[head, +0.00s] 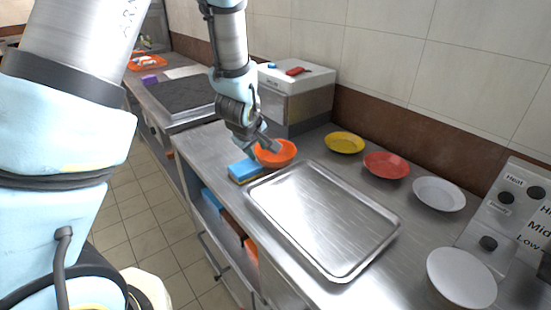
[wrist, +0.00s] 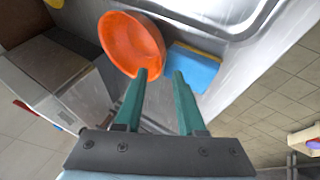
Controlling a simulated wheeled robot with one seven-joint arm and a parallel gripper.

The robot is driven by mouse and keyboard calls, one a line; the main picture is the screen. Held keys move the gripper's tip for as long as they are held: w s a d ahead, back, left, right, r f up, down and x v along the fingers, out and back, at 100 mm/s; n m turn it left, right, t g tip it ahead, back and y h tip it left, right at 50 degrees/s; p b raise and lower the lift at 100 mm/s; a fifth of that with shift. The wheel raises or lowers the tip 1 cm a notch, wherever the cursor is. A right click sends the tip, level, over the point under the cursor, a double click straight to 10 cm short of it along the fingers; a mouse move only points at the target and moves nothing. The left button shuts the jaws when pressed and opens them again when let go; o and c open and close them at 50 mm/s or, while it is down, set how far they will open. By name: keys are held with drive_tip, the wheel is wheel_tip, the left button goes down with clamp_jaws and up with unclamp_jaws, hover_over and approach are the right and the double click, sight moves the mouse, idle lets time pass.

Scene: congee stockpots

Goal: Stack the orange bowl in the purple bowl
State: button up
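The orange bowl (head: 283,155) stands on the steel counter behind the metal tray, beside a blue and yellow sponge. It also shows in the wrist view (wrist: 128,38). My gripper (head: 271,148) is at the bowl; in the wrist view its two green fingers (wrist: 159,73) are apart with nothing clearly held between them. The left fingertip overlaps the bowl near its rim, and the right one is over the sponge side. Whether they touch the bowl I cannot tell. No purple bowl is clearly visible; a small purple item (head: 149,79) lies on the far counter, its shape unclear.
A blue sponge (head: 244,171) sits next to the bowl. A large metal tray (head: 325,222) fills the front counter. Yellow (head: 345,143), red (head: 386,165) and white (head: 438,194) dishes line the wall side. A steel box (head: 297,97) stands behind the bowl.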

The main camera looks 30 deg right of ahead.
drive_tip(key=shift+p+x, duration=0.85)
drive_tip(key=shift+x, duration=1.45)
drive_tip(key=shift+a+r, duration=0.1)
clamp_jaws()
